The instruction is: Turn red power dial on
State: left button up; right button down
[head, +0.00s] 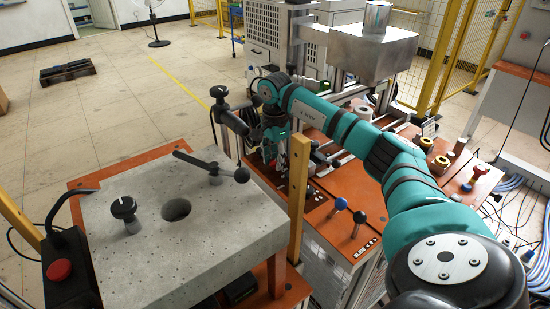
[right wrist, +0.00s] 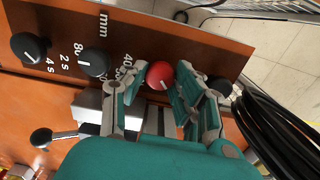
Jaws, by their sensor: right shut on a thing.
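The red power dial (right wrist: 160,74) is a round red knob on the brown control panel in the right wrist view, with a small light mark on it. My right gripper (right wrist: 157,84) has its two fingers on either side of the dial and is shut on it. In the head view my right gripper (head: 274,158) reaches down at the orange machine top, and the red dial cannot be made out there. My left gripper is not seen.
Black dials (right wrist: 92,62) with printed scales sit left of the red dial. Black cables (right wrist: 275,125) run close on the right. In the head view, a grey block (head: 180,250) and a wooden post (head: 298,195) stand near the gripper. Blue- and black-knobbed levers (head: 341,204) stand in front.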

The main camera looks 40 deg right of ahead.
aim_at(275, 161)
jog(key=m+p, duration=0.1)
jog(key=m, duration=0.2)
jog(key=shift+r+m, duration=0.15)
jog(key=shift+m, duration=0.15)
jog(key=m+p, duration=0.1)
jog(key=m, duration=0.3)
jog(key=shift+m+p, duration=0.3)
jog(key=shift+p, duration=0.1)
jog(key=m+p, duration=0.1)
jog(key=m, duration=0.3)
jog(key=shift+m, duration=0.3)
jog(key=m+p, duration=0.1)
jog(key=m, duration=0.3)
jog(key=shift+m, duration=0.3)
jog(key=shift+w, duration=0.1)
jog(key=c, duration=1)
grip_release()
notch_tip(275, 161, up, 12)
jog(key=shift+f, duration=0.1)
jog(key=shift+f, duration=0.1)
